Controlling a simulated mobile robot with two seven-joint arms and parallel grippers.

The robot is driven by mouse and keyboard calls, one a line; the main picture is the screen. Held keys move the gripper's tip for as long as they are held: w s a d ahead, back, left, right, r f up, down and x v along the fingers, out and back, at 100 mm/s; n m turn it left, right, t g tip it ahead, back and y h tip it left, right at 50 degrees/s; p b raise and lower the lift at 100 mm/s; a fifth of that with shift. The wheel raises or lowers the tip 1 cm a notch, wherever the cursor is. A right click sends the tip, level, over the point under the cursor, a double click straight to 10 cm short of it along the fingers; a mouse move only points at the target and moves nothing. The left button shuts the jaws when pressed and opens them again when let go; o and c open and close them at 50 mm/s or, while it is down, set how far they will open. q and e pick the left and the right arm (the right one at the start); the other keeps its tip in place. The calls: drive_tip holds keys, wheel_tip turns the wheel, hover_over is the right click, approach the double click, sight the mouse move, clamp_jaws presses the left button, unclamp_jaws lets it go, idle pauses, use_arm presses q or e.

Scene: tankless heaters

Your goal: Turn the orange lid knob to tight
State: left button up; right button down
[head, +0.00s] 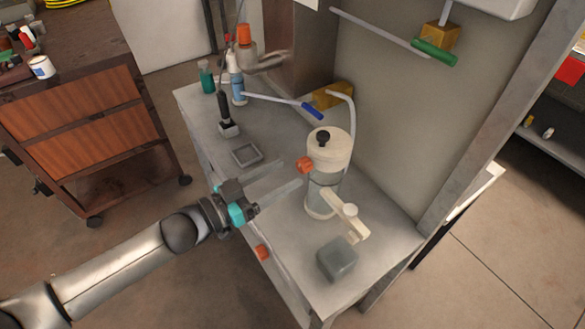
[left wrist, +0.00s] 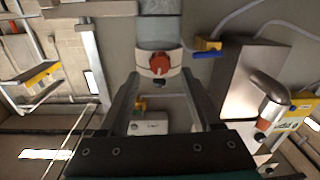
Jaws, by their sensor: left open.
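The orange lid knob (head: 305,164) sticks out from the side of the cream lid (head: 329,146) on a clear canister (head: 320,192) on the counter. A black knob (head: 323,138) sits on top of the lid. In the left wrist view the orange knob (left wrist: 159,64) shows ahead of the fingertips, roughly centred between them. My left gripper (head: 292,175) is open, its two long fingers reaching over the counter toward the knob. The fingertips look close to the knob; I cannot tell whether they touch it. Nothing is between the fingers. My right gripper is not in view.
The grey counter (head: 190,98) holds a small tray (head: 247,154), a grey block (head: 337,260), bottles and a metal spout (head: 262,60). A cream arm (head: 345,212) juts from the canister's front.

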sight(299, 167)
use_arm(q)
drive_tip(key=shift+x, duration=1.55)
clamp_jaws()
